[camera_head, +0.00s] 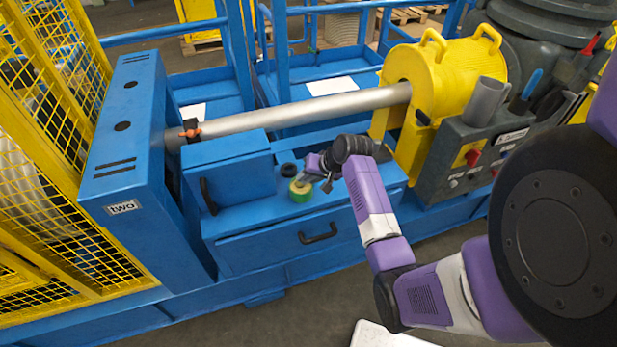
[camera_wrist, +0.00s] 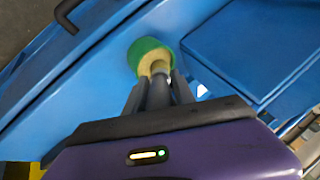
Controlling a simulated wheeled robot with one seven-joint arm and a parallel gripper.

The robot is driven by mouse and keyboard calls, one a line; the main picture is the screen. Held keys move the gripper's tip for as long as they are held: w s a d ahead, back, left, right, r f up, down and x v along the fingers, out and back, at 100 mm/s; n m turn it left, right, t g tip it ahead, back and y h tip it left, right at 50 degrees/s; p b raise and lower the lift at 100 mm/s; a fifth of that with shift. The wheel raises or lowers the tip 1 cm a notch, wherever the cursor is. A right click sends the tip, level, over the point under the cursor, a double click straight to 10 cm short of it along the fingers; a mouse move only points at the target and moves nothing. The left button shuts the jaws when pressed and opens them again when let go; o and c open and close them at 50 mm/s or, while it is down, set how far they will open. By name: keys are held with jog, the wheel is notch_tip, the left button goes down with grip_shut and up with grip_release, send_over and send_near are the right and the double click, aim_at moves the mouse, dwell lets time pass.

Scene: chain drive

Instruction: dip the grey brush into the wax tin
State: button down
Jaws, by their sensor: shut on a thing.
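The wax tin (camera_head: 300,191) is a small green round tin with pale yellow wax, standing on the blue bench in the head view. In the wrist view the tin (camera_wrist: 139,49) lies just beyond my fingertips. My gripper (camera_head: 322,177) is right beside the tin, at its upper right. In the wrist view my gripper (camera_wrist: 159,88) is shut on the grey brush (camera_wrist: 159,91), whose grey shaft shows between the fingers. Its pale end overlaps the tin's opening in that view. I cannot tell whether it touches the wax.
A blue box with a handle (camera_head: 230,175) stands to the left. A long metal bar (camera_head: 300,112) runs behind to a yellow housing (camera_head: 455,70). Bench space in front of the tin is clear.

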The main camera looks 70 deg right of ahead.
jog(key=shift+a+f, duration=0.1)
notch_tip(320, 180, up, 7)
jog(key=p, duration=0.7)
dwell(0.4)
dwell(0.7)
